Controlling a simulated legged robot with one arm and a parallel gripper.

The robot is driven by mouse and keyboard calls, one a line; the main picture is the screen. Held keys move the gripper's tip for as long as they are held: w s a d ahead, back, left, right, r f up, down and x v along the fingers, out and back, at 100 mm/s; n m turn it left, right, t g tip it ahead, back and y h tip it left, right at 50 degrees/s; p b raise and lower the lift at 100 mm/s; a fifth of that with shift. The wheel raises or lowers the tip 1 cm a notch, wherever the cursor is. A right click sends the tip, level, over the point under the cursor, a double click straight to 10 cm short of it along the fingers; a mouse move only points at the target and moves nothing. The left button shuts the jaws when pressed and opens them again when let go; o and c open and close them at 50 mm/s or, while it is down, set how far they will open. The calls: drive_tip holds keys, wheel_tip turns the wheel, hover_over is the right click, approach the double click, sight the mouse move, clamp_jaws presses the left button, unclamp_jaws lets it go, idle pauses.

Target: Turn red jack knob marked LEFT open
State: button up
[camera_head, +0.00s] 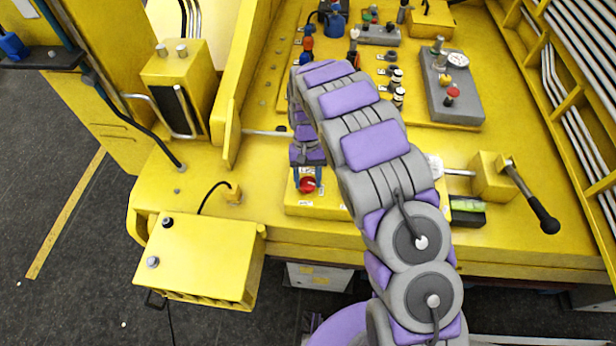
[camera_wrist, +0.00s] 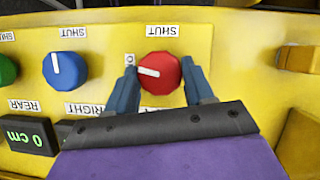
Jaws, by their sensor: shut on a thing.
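The red knob (camera_wrist: 160,73) is on a yellow panel, between the two blue fingers of my gripper (camera_wrist: 160,78) in the wrist view. My gripper is shut on it. A SHUT label (camera_wrist: 162,30) is above the knob. The knob's own name label is hidden by my gripper. In the head view the red knob (camera_head: 307,185) shows just below my gripper (camera_head: 307,176), at the front of the yellow bench.
A blue knob (camera_wrist: 65,69) is left of the red one, with a green knob (camera_wrist: 5,70) at the edge. A display reading 0 cm (camera_wrist: 28,134) is below. In the head view a black-handled lever (camera_head: 543,215) stands right and a yellow box (camera_head: 200,260) front left.

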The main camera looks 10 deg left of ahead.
drive_tip(key=shift+w+a+n+h, duration=0.15)
drive_tip(key=shift+n+h, duration=0.25)
drive_tip(key=shift+n, duration=0.7)
drive_tip(key=o, duration=1)
drive_tip(key=v, duration=1.1)
drive_tip(key=p+v, duration=0.1)
drive_tip(key=v, duration=0.5)
drive_tip(key=shift+s+a+r, duration=0.15)
drive_tip(key=shift+s+a, duration=0.05)
drive_tip(key=shift+a, duration=0.05)
